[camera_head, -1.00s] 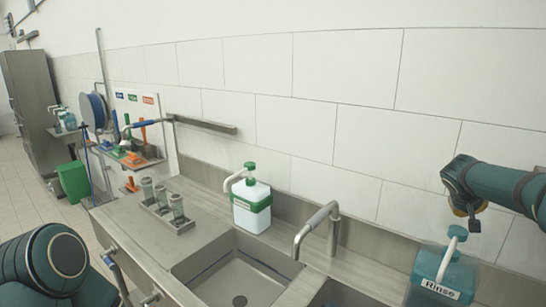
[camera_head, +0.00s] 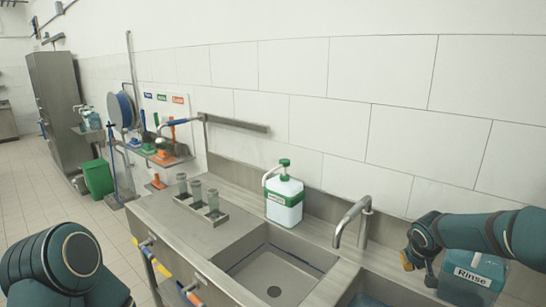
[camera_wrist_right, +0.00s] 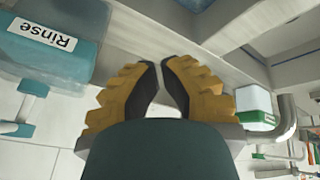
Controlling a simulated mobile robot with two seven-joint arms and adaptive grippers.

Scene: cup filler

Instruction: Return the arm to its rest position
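My right gripper (camera_head: 410,262) hangs beside the left side of the teal Rinse bottle (camera_head: 482,276), over the right end of the sink unit. My right arm crosses in front of the bottle's upper part and hides its pump in the head view. In the right wrist view the yellow-padded fingers (camera_wrist_right: 160,72) have their tips close together, with nothing held between them. The Rinse bottle (camera_wrist_right: 68,62) is off to the left there, apart from the fingers. A rounded part of my left arm (camera_head: 62,268) fills the bottom left corner; its gripper is out of view.
A steel faucet (camera_head: 352,220) stands between the sink basins. A white and green pump bottle (camera_head: 284,205) stands behind the left basin (camera_head: 262,275). A holder with glass cups (camera_head: 205,212) is on the left counter. A green bin (camera_head: 98,178) stands on the floor.

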